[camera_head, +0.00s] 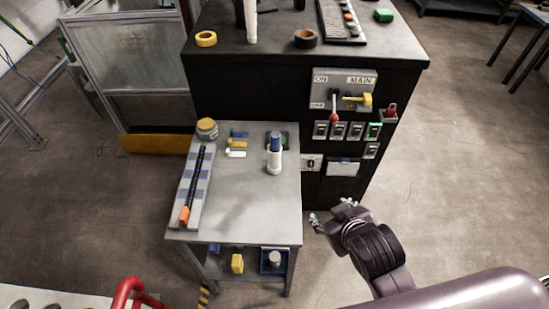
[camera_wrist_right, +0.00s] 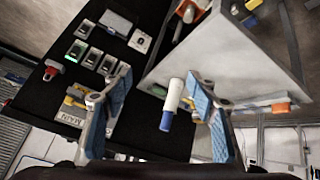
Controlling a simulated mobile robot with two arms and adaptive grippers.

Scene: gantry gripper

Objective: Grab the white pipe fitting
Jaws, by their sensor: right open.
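A white upright cylinder with a blue top (camera_head: 275,155) stands on the right half of the small grey table. A small white piece (camera_head: 236,153) lies left of it, in front of a yellow and a blue piece. I cannot tell for sure which one is the pipe fitting. My right gripper (camera_head: 331,211) is open and empty, off the table's right side and apart from both. In the right wrist view, the blue-and-white cylinder (camera_wrist_right: 172,103) shows between the two spread fingers (camera_wrist_right: 157,76), farther off. My left gripper is not in view.
The grey table (camera_head: 259,207) also bears a long strip with an orange end (camera_head: 187,200) and a yellow-lidded jar (camera_head: 207,129). Its lower shelf holds a yellow item (camera_head: 237,263). A black cabinet (camera_head: 265,85) with switches stands behind. The floor right of the table is clear.

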